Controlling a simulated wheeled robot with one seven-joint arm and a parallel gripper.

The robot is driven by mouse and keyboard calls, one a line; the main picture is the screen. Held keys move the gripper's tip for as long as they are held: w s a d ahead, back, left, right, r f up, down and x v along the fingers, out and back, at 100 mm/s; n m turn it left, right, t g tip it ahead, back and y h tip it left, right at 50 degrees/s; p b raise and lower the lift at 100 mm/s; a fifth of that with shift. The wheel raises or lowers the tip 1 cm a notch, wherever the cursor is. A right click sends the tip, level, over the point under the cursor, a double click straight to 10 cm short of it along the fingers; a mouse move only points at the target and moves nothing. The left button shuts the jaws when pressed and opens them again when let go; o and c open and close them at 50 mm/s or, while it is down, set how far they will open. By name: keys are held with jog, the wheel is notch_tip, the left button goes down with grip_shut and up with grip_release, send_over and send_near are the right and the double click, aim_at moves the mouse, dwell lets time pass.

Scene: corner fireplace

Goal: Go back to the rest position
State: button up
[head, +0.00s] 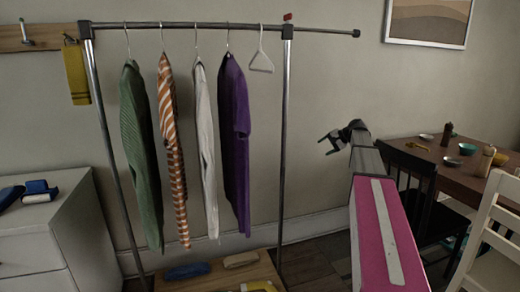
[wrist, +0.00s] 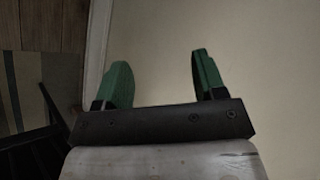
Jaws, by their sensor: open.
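My gripper (head: 328,142) is at the end of my raised, outstretched arm in the head view, to the right of the clothes rack. In the wrist view my gripper (wrist: 158,80) shows two green fingers set wide apart with nothing between them. Plain wall fills the space beyond the fingers. The fingers touch nothing that I can see.
A metal clothes rack (head: 285,130) holds several garments and an empty white hanger (head: 261,62). A dining table (head: 450,160) with bowls and a black chair (head: 408,170) stand at right. A white chair (head: 490,225) is nearer. A white cabinet (head: 50,235) stands at left.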

jog(key=s+a+f+n+g+h, duration=0.1)
jog(key=s+a+f, duration=0.2)
jog(key=s+f, duration=0.3)
jog(key=s+a+f+g+h, duration=0.15)
jog(key=s+a+f, duration=0.25)
jog(key=f, duration=0.4)
jog(key=s+a+f+n+g+h, duration=0.1)
jog(key=s+a+f+n+h, duration=0.1)
jog(key=s+f, duration=0.7)
jog(key=s+a+f+n+g+h, duration=0.1)
jog(key=s+a+f+n+h, duration=0.2)
jog(key=s+f, duration=0.6)
jog(key=s+h, duration=0.1)
jog(key=s, duration=0.6)
jog(key=shift+s+a+f+g, duration=0.35)
jog(key=shift+a+f, duration=0.05)
jog(key=c, duration=0.4)
